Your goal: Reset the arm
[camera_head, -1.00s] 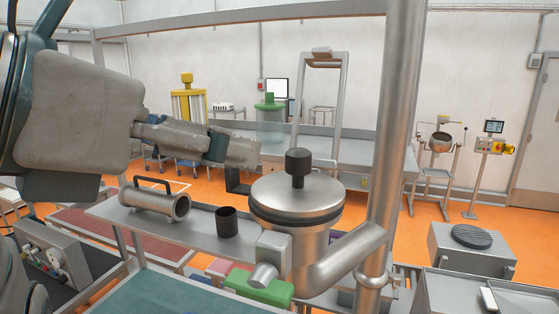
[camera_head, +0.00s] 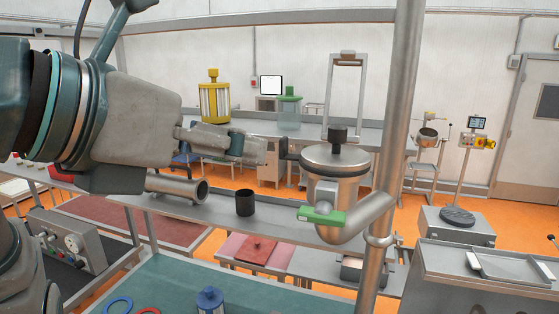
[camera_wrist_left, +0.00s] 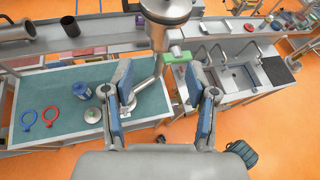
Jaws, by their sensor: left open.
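My left arm comes in from the left in the head view. Its gripper (camera_head: 246,148) is in the air left of the steel vessel, seen side-on. In the left wrist view my left gripper (camera_wrist_left: 164,98) has its two blue-padded fingers spread with nothing held between them. The steel vessel (camera_head: 334,162) has a lid with a black knob and a green handle (camera_head: 322,216) at its outlet. It is partly seen at the top of the left wrist view (camera_wrist_left: 168,10). My right gripper is not in view.
A vertical steel post (camera_head: 402,120) rises at the right. Blue and red rings (camera_wrist_left: 28,119) and a blue container (camera_wrist_left: 82,90) lie on the green bench top (camera_wrist_left: 60,155).

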